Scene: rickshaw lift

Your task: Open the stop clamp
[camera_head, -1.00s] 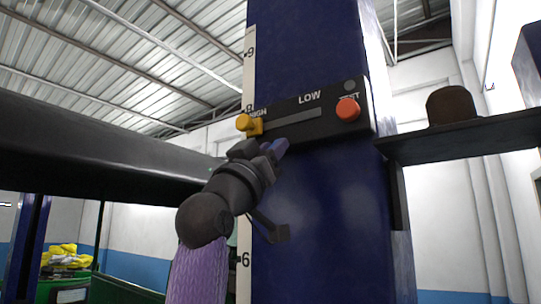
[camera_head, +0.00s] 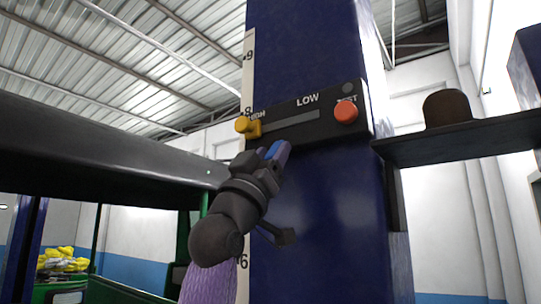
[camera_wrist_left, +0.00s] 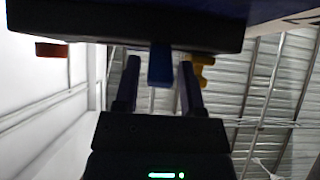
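A black control box (camera_head: 310,119) is mounted on the blue column, marked HIGH and LOW. A yellow lever (camera_head: 248,126) is at its left end and a red knob (camera_head: 346,110) at its right end. My left gripper (camera_head: 277,151) is just under the box. In the left wrist view a blue tab (camera_wrist_left: 160,64) hangs below the box between the two spread fingers of the gripper (camera_wrist_left: 161,80), with a gap on each side. I cannot tell for certain which part is the stop clamp. My right gripper is not in view.
The blue column (camera_head: 325,220) fills the middle, with a white scale (camera_head: 248,75) along its left edge. A dark beam (camera_head: 100,150) runs at left. A dark arm with a round brown pad (camera_head: 448,108) juts out at right.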

